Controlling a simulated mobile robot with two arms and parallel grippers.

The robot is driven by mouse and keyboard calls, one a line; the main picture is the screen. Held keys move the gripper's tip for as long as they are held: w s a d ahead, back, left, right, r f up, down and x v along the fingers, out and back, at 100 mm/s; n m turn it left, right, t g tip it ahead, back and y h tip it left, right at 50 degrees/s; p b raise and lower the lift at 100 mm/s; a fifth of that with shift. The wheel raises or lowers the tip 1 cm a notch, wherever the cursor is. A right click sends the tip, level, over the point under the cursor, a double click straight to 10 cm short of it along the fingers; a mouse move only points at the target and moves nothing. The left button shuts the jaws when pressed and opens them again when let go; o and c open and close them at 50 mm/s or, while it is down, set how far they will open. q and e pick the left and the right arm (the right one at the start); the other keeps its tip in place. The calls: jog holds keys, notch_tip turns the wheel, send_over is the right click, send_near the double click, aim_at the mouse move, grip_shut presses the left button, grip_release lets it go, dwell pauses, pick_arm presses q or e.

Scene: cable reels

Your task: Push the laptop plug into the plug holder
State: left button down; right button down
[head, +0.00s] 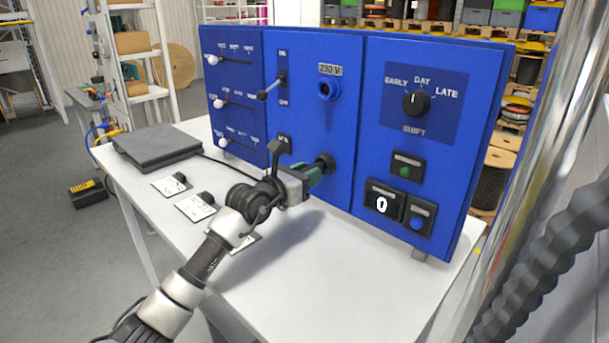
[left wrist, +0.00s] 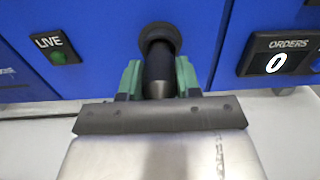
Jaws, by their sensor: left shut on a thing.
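The plug holder is a round black ring on the blue panel, seen in the head view (head: 325,162) and at the top of the left wrist view (left wrist: 160,37). My left gripper (head: 314,176) has green fingers and is at the panel, right at the holder. In the left wrist view its fingers (left wrist: 158,82) are shut on the black laptop plug (left wrist: 159,68). The plug points straight at the holder and its far end meets the ring; how deep it sits I cannot tell. In the head view the gripper hides most of the plug. My right gripper is not in view.
A closed dark grey laptop (head: 157,147) lies on the white table (head: 375,275), with a dark cable running toward the panel. A lever (head: 270,88), a shift knob (head: 416,102) and a blue button (head: 417,223) project nearby.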

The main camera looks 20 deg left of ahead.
pick_arm(q)
jog(key=shift+r, duration=0.1)
jog(key=c, duration=0.7)
grip_release()
jog(key=shift+w, duration=0.1)
jog(key=shift+s+f, duration=0.2)
jog(key=shift+s, duration=0.1)
jog(key=b+v, duration=0.3)
jog(key=v, duration=0.7)
jog(key=shift+s+a+r, duration=0.1)
jog(key=shift+a, duration=0.05)
